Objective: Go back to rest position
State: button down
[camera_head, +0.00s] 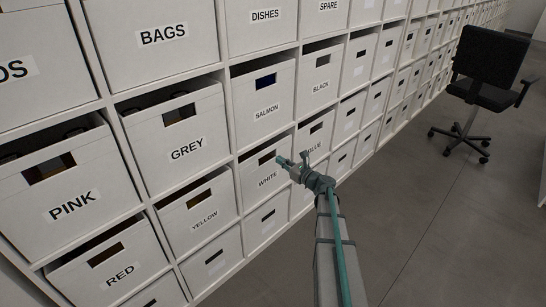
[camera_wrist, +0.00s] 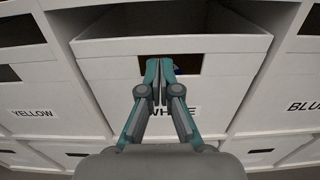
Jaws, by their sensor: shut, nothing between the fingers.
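My gripper (camera_head: 282,161) is at the end of my outstretched arm, in front of the shelf wall. In the wrist view its two teal-tipped fingers (camera_wrist: 159,82) are together with nothing between them. They point at the handle cutout of the white box labelled WHITE (camera_wrist: 225,95). The fingers cover the middle of that label and part of the cutout. The WHITE box also shows in the head view (camera_head: 262,184), partly behind my gripper. Whether the fingertips touch the box or reach into the cutout, I cannot tell.
Labelled white boxes fill the shelf, among them YELLOW (camera_head: 197,203), GREY (camera_head: 178,130), SALMON (camera_head: 262,90) and BLUE (camera_head: 312,130). Something blue shows in SALMON's cutout. A black office chair (camera_head: 487,75) stands at the right. The grey floor (camera_head: 430,220) between is clear.

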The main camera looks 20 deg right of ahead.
jog(key=v, duration=0.7)
jog(key=s+a+f+n+g, duration=0.7)
jog(key=s+a+f+n, duration=0.25)
jog(key=f, duration=0.45)
jog(key=s+a+f+n+g, duration=0.7)
jog(key=s+a+f+n, duration=0.3)
jog(key=f, duration=0.3)
jog(key=s+a+f+n+g+h, duration=0.1)
jog(key=s+a+f+n+g, duration=0.2)
jog(key=s, duration=0.5)
jog(key=s+a+f+n+g+h, duration=0.1)
jog(key=s+f+n+g, duration=0.1)
jog(key=s+f+n, duration=0.45)
jog(key=s+a+f+n+g+h, duration=0.1)
jog(key=s+a+n+g+h, duration=0.1)
jog(key=s, duration=0.7)
jog(key=s+a+f+n+g+h, duration=0.1)
jog(key=s+a+g+h, duration=0.2)
jog(key=s, duration=0.6)
notch_tip(320, 180, up, 13)
jog(key=p, duration=1.2)
jog(key=shift+d+f+y, duration=0.15)
jog(key=shift+d+y, duration=0.05)
jog(key=shift+y, duration=0.1)
